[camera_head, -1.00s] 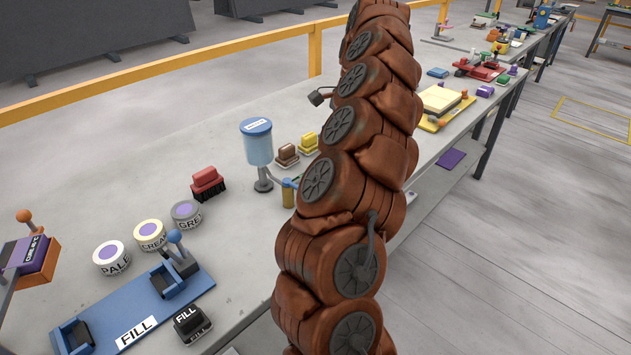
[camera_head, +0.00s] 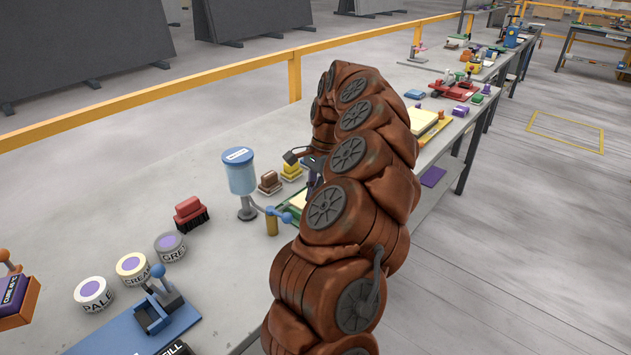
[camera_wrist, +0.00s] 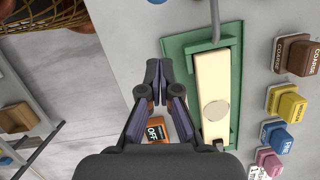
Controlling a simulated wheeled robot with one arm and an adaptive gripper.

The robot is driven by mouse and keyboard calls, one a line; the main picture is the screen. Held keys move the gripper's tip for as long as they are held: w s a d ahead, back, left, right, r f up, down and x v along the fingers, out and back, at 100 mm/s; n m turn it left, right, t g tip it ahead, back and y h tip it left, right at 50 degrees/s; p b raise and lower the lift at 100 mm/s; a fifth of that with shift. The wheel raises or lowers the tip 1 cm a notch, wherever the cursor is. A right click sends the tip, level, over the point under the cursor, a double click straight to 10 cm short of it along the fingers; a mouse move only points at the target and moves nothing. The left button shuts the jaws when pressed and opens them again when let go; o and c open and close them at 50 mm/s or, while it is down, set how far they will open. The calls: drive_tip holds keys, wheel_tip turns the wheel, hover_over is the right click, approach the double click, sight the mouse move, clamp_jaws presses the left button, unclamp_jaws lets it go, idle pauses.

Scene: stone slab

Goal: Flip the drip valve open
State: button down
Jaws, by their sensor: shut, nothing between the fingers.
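A light-blue drip reservoir (camera_head: 240,172) stands on a grey post on the bench in the head view. A blue valve lever with a round tip (camera_head: 284,216) sticks out low on its right, by a brass cylinder (camera_head: 271,223). My gripper (camera_head: 313,180) is mostly hidden by my arm there, above and to the right of the lever. In the wrist view my gripper (camera_wrist: 156,82) has its fingertips together and empty, left of a green tray (camera_wrist: 180,47) with a cream slab (camera_wrist: 212,80). I cannot make out the valve in the wrist view.
An orange OFF switch (camera_wrist: 157,132) lies below my fingertips, beside the tray. Coarse (camera_wrist: 294,55), medium (camera_wrist: 287,104) and fine blocks (camera_wrist: 275,136) stand right of it. A red brush (camera_head: 190,212) and several tubs stand left of the reservoir.

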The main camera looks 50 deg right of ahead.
sight(279, 213)
drive_tip(key=shift+w+a+f+p, duration=0.2)
drive_tip(key=shift+a+f+p, duration=0.15)
drive_tip(key=shift+a, duration=0.45)
drive_tip(key=shift+w+a+f+p, duration=0.15)
drive_tip(key=shift+a+f+p, duration=0.25)
drive_tip(key=shift+a, duration=0.35)
drive_tip(key=shift+w+a+f+p, duration=0.2)
drive_tip(key=shift+a+f+p, duration=0.15)
drive_tip(key=shift+a, duration=0.45)
drive_tip(key=shift+a+f+b, duration=0.1)
drive_tip(key=shift+a+b, duration=0.05)
drive_tip(key=shift+b, duration=0.25)
